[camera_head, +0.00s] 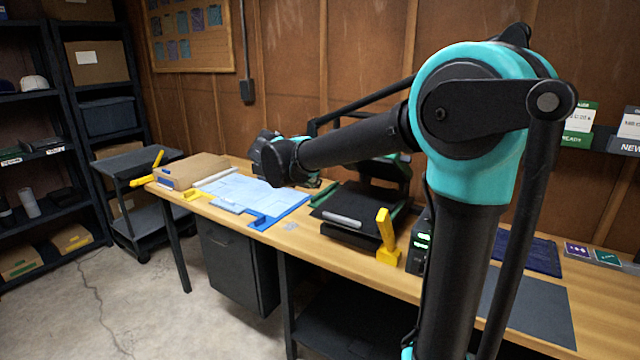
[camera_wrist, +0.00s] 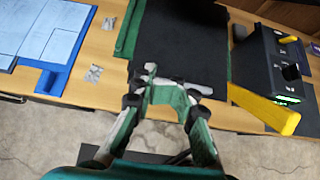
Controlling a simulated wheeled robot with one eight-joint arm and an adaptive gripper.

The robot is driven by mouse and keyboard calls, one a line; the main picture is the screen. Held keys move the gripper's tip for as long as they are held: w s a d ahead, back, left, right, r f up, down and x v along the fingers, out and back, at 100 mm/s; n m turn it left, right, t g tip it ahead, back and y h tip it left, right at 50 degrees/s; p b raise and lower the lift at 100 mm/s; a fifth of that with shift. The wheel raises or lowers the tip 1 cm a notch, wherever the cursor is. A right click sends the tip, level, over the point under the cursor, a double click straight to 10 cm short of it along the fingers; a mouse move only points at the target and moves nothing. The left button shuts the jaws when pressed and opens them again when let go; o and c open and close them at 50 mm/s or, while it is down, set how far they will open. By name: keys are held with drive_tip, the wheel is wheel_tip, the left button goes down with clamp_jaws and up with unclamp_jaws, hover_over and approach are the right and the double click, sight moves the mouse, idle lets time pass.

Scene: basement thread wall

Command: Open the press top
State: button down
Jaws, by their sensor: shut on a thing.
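The press (camera_head: 352,238) stands on the wooden bench, with a flat black top (camera_head: 362,202). A pale grey handle bar (camera_head: 342,220) runs along its front edge. In the wrist view the black top (camera_wrist: 183,45) fills the upper middle, with part of the pale handle (camera_wrist: 203,90) at its near edge. My gripper (camera_wrist: 163,92) is at that edge, its fingers shut on the handle, hiding the handle's middle. In the head view my arm crosses above the bench and the fingers cannot be made out. How far the top is raised is hard to tell.
A yellow lever (camera_head: 386,236) and a black control box (camera_head: 420,240) with green lights stand right of the press. A blue board with pale sheets (camera_head: 240,190) lies to its left. Dark mats lie further right. The floor in front is clear.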

drive_tip(key=x, duration=0.7)
drive_tip(key=shift+w+d+f, duration=0.2)
drive_tip(key=shift+w+d, duration=0.25)
drive_tip(key=shift+w, duration=0.15)
drive_tip(key=shift+w+d+r, duration=0.15)
drive_tip(key=shift+w+r, duration=0.05)
drive_tip(key=shift+r, duration=0.65)
drive_tip(key=shift+w+d+r, duration=0.2)
drive_tip(key=shift+r, duration=0.65)
drive_tip(key=shift+r, duration=0.1)
